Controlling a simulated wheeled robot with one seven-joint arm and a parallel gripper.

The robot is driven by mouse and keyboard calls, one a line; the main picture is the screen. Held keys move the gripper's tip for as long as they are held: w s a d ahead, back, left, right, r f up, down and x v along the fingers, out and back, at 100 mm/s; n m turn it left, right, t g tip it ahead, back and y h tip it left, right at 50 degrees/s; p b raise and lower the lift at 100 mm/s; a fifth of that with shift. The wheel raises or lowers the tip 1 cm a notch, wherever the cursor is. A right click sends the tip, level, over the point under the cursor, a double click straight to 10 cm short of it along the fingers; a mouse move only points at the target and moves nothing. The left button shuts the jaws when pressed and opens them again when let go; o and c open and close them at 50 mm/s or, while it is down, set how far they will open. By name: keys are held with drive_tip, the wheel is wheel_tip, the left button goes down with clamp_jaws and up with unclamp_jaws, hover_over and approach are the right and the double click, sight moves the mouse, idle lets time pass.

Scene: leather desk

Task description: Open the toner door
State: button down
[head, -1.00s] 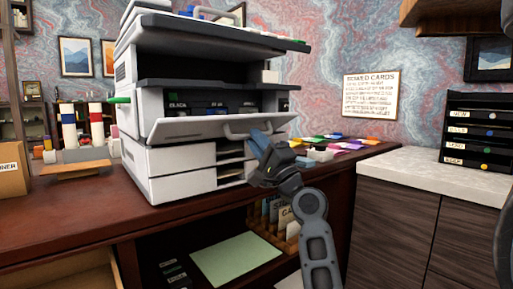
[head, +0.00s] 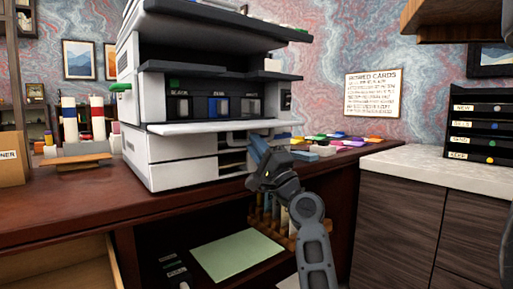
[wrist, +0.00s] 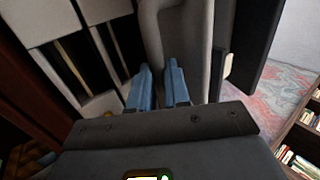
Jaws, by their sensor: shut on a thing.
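The white printer (head: 180,165) stands on the dark red desk. Its toner door (head: 195,128) is a pale panel hinged along its lower edge, now swung down to nearly level. The bay behind it shows labelled cartridge slots (head: 218,106). My gripper (head: 265,146) is at the door's right front. In the wrist view its blue fingers (wrist: 158,86) are closed around the pale door handle (wrist: 153,35).
Colored cards (head: 335,140) lie on the desk to the right of the printer. Paper trays sit below the door. A pale counter (head: 430,160) with a black drawer rack (head: 487,125) stands at right. An open drawer (head: 65,270) juts out at lower left.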

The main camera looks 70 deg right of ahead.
drive_tip(key=shift+w+f+y, duration=0.3)
drive_tip(key=shift+w+f, duration=0.25)
drive_tip(key=shift+f, duration=0.3)
drive_tip(key=c, duration=1.4)
unclamp_jaws()
drive_tip(key=shift+w+d+f, duration=0.1)
drive_tip(key=o, duration=0.3)
drive_tip(key=v, duration=0.7)
drive_tip(key=shift+s+b, duration=0.45)
drive_tip(key=shift+s, duration=0.05)
